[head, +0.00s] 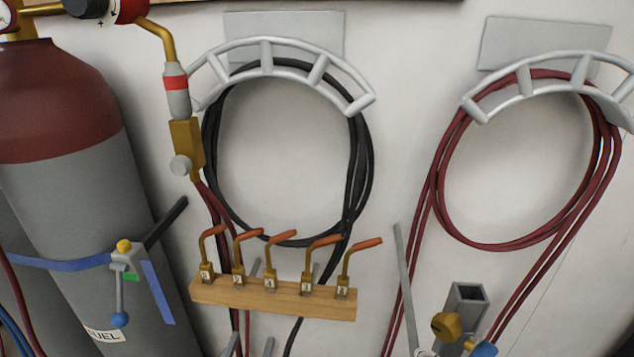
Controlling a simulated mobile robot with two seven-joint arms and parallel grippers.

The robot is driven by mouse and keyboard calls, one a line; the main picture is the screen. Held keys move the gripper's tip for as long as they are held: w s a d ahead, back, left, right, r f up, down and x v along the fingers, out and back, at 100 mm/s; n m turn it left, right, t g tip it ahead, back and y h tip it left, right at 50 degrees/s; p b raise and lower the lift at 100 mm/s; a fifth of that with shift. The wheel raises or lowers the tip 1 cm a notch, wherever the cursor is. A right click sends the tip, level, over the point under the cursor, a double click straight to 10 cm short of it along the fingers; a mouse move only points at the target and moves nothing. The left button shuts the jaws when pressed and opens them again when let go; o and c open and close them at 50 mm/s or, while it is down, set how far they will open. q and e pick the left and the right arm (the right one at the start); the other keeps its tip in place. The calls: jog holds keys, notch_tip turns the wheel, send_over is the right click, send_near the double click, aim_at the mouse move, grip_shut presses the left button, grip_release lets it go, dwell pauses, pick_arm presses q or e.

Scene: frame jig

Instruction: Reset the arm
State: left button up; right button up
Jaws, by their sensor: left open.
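My left gripper (250,345) shows only as slim grey tips at the bottom edge, below a wooden rack. The tips stand apart with nothing seen held between them. They are too small to show how near they are to the rack. The rest of the left arm is out of the picture. My right gripper is not in view.
The wooden rack (273,298) holds several brass torch tips. A strapped gas cylinder (75,210) stands left. A black hose (366,170) and a red hose (443,195) hang on wall brackets. A square grey tube (466,300) stands lower right.

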pick_arm(q)
jog(key=s+f+m+g+p, duration=0.1)
jog(key=s+f+g+p, duration=0.25)
jog(key=f, duration=0.65)
jog(key=s+f+g+p, duration=0.2)
jog(key=s+f+g, duration=0.25)
jog(key=f, duration=0.55)
jog(key=s+a+f+g+p, duration=0.2)
jog(key=s+a+f+g, duration=0.1)
jog(key=s, duration=0.7)
jog(key=s+a+f+m+g+y+p, duration=0.1)
jog(key=s+a+f+g+p, duration=0.1)
jog(key=s+a+f+g, duration=0.2)
jog(key=s+a+f, duration=0.1)
jog(key=s+f, duration=0.2)
jog(key=s, duration=0.2)
jog(key=shift+s+a+g+p, duration=0.3)
jog(key=shift+s, duration=0.05)
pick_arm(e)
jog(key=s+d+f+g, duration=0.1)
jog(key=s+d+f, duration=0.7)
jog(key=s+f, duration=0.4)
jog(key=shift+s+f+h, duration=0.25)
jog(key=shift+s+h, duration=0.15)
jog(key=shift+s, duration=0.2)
